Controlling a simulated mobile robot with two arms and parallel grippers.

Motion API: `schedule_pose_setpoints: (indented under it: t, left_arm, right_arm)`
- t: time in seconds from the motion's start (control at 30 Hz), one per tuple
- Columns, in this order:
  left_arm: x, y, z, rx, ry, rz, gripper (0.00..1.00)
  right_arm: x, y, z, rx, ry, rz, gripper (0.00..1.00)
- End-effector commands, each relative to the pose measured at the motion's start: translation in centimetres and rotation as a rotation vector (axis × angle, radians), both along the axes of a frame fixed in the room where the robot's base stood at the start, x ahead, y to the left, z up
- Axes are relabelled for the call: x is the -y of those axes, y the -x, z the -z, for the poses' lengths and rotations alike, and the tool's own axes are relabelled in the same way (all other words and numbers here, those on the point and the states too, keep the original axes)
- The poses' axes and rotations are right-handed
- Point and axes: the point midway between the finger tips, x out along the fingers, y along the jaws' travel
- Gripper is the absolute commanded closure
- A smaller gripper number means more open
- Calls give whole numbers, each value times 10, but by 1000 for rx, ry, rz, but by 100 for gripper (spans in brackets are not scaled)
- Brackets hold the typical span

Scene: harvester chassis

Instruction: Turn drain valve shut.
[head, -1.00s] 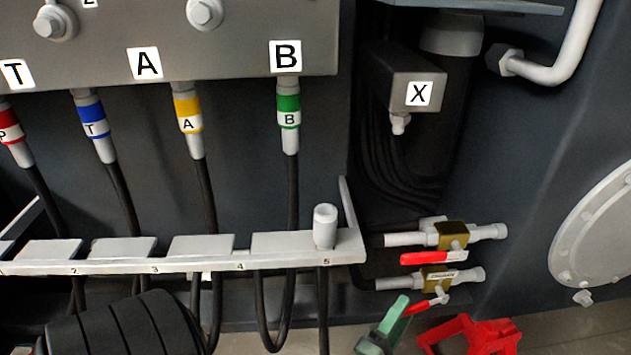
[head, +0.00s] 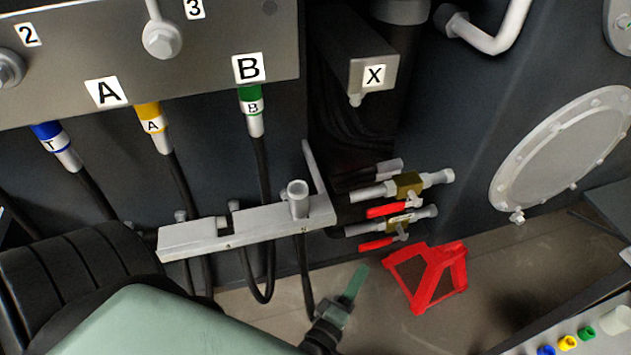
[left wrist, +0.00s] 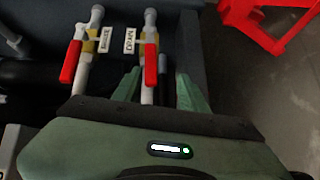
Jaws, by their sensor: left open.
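Two valves with brass bodies, white pipe ends and red lever handles sit one above the other in the head view: an upper valve (head: 409,184) and a lower valve (head: 400,219). Both handles lie roughly along their pipes. My left gripper (head: 352,287) is open, below and left of the lower valve. In the left wrist view its green fingers (left wrist: 160,76) flank the right valve's red handle; contact is unclear. My right gripper is not visible.
A red stand (head: 425,278) is on the floor close right of the valves. A grey hose rail (head: 250,226) is left of them, with hanging black hoses. A round bolted cover (head: 562,150) is at right.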

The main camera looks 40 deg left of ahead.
Motion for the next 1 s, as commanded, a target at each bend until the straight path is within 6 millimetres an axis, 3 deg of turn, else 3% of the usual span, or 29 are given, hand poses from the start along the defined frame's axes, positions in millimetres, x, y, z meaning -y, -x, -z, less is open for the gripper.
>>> schedule_pose_setpoints:
  t: [0.03,0.43,0.8,1.0]
  left_arm:
    - [4,2,-8,-40,-46,29,57]
    - [23,44,40,-346,-409,278,57]
    - [16,109,71,-595,-713,541,57]
    - [7,139,82,-683,-822,652,57]
  right_arm:
    - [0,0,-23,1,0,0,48]
    - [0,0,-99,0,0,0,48]
    - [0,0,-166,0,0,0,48]
    - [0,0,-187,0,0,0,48]
